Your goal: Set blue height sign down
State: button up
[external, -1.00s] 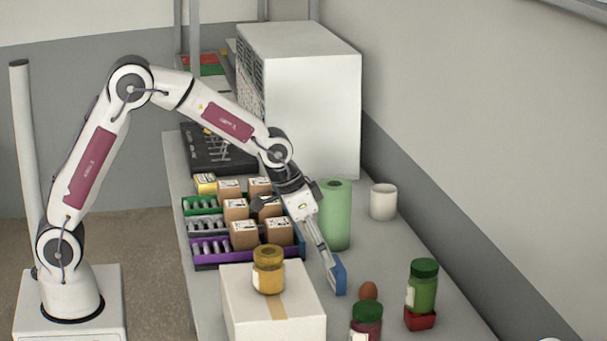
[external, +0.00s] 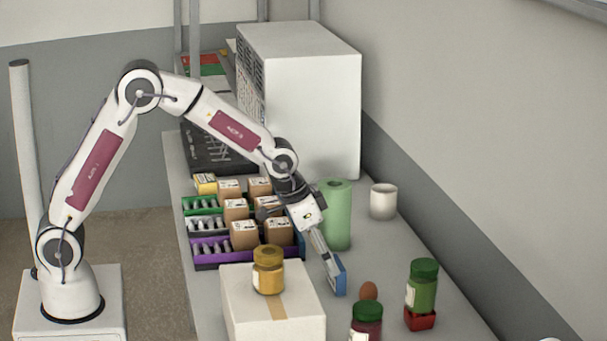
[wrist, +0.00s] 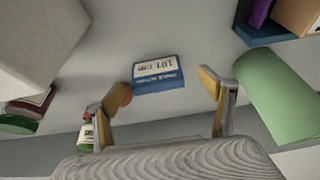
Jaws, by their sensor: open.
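The blue height sign (external: 340,278) stands on the grey bench, between the white carton and the egg. In the wrist view its blue block with a white printed label (wrist: 158,73) shows just beyond the fingertips, in the gap between them. My gripper (external: 328,261) points down at the sign from the upper left. In the wrist view my gripper (wrist: 163,84) is open, its two tan-padded fingers apart on either side of the sign, with space visible at each side.
A white carton (external: 245,315) bearing a yellow jar (external: 268,272) is at left. A green roll (external: 337,225) stands behind my gripper. An egg (external: 369,291), a green jar (external: 422,288) on a red stand and a dark red jar (external: 367,320) are at right. Bins with brown boxes (external: 244,236) lie behind.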

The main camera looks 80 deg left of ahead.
jog(key=shift+w+d+f, duration=0.2)
jog(key=shift+w+f, duration=0.25)
jog(key=shift+f, duration=0.3)
jog(key=shift+w+d+f, duration=0.15)
jog(key=shift+w+f, duration=0.3)
jog(key=shift+f, duration=0.25)
jog(key=shift+x, duration=0.95)
jog(key=c, duration=1.3)
jog(key=shift+r, duration=5.05)
